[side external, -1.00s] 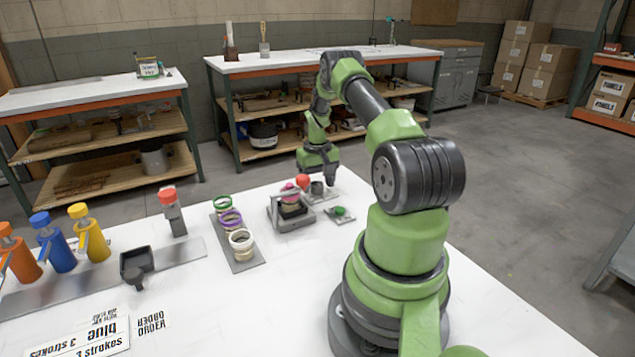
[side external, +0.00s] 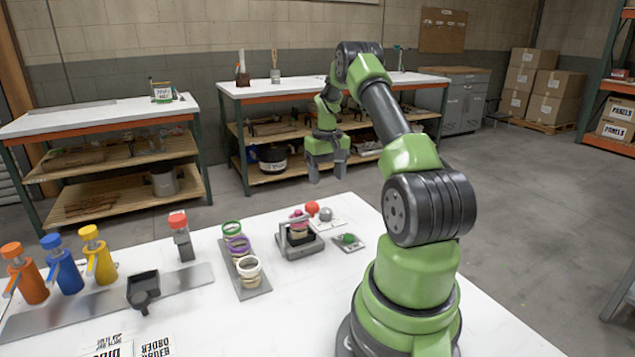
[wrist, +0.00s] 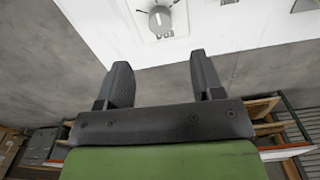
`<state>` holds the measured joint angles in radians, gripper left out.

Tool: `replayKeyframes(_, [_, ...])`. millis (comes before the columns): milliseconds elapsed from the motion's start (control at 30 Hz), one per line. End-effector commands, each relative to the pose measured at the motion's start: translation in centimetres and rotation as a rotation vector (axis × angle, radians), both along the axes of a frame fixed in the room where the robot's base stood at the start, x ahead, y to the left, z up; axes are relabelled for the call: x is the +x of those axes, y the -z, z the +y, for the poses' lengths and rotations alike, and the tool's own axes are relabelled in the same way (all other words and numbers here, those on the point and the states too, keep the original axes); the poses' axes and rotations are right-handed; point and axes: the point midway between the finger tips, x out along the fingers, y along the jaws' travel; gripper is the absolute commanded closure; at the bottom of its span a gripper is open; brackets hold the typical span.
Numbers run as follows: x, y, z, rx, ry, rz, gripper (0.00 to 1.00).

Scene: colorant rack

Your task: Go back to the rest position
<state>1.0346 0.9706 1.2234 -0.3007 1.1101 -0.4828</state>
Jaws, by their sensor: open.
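My gripper (side external: 328,178) hangs in the air beyond the far edge of the white table in the side view, fingers pointing down. It is apart from everything on the table. In the wrist view its two dark fingers (wrist: 160,68) are spread with nothing between them. A grey round knob (wrist: 160,20) on a white plate lies past the fingertips there. The knob also shows in the side view (side external: 326,214), beside a red button (side external: 312,208).
A grey device with stacked rings (side external: 299,242), a green button (side external: 348,239), a tray of coloured rings (side external: 250,279) and a dark scoop-like holder (side external: 143,289) stand on the table. Orange, blue and yellow dispensers (side external: 65,273) stand left. The air around my gripper looks clear.

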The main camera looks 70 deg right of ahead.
Motion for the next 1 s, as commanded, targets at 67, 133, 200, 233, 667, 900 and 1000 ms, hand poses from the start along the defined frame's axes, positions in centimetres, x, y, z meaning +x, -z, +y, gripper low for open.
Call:
replayKeyframes(67, [0.0, 0.0, 0.0, 0.0, 0.0, 0.0, 0.39])
replayKeyframes(133, [0.0, 0.0, 0.0, 0.0, 0.0, 0.0, 0.39])
replayKeyframes(200, [0.3, -0.3, 0.2, -0.004, -0.004, -0.003, 0.39])
replayKeyframes(233, [0.5, -0.7, 0.4, -0.008, -0.008, -0.008, 0.39])
replayKeyframes(667, [6.9, -15.1, 15.9, -0.112, -0.195, -0.226, 0.39])
replayKeyframes(900, [3.9, -20.1, 27.0, -0.108, -0.314, -0.4, 0.39])
replayKeyframes(1000, [1.4, -21.0, 30.8, -0.088, -0.364, -0.474, 0.39])
